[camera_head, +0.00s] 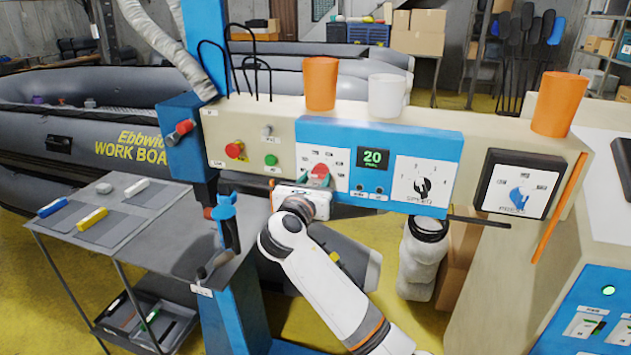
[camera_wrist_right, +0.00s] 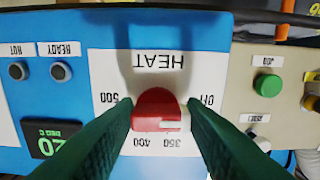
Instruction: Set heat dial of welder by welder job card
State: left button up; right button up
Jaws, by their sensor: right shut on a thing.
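The welder's beige and blue control panel (camera_head: 435,150) spans the middle of the head view. Its red heat dial (camera_head: 319,170) sits on a white plate left of a green display (camera_head: 372,159) reading 20. My right gripper (camera_head: 312,184) is at the dial; the wrist view shows both dark fingers shut on the sides of the heat dial (camera_wrist_right: 157,108). That view is upside down, with OFF, 350, 400 and 500 around the dial. The dial's white mark lies toward the side between OFF and 350. I cannot make out a job card. My left gripper is not in view.
A speed dial (camera_head: 422,188) and a blue pressure knob (camera_head: 519,198) are to the right. Orange cups (camera_head: 320,83) and a white cup (camera_head: 387,96) stand on top. A grey side table (camera_head: 130,225) is at left. A black rod (camera_head: 478,222) juts out below the panel.

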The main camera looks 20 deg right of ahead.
jog(key=m, duration=0.2)
jog(key=shift+m, duration=0.3)
jog(key=m+b, duration=0.1)
jog(key=m, duration=0.1)
jog(key=shift+m, duration=0.4)
jog(key=m+b, duration=0.1)
jog(key=m, duration=0.1)
jog(key=shift+w+a+m, duration=0.1)
jog(key=shift+m, duration=0.2)
jog(key=m+b, duration=0.1)
jog(key=m, duration=0.2)
jog(key=shift+m+b, duration=0.3)
jog(key=m+b, duration=0.2)
jog(key=m, duration=0.2)
jog(key=shift+r+m+b, duration=0.15)
jog(key=shift+m+b, duration=0.15)
jog(key=shift+b, duration=0.05)
jog(key=m+b, duration=0.3)
jog(key=m, duration=0.2)
jog(key=shift+r+m, duration=0.15)
jog(key=shift+m, duration=0.15)
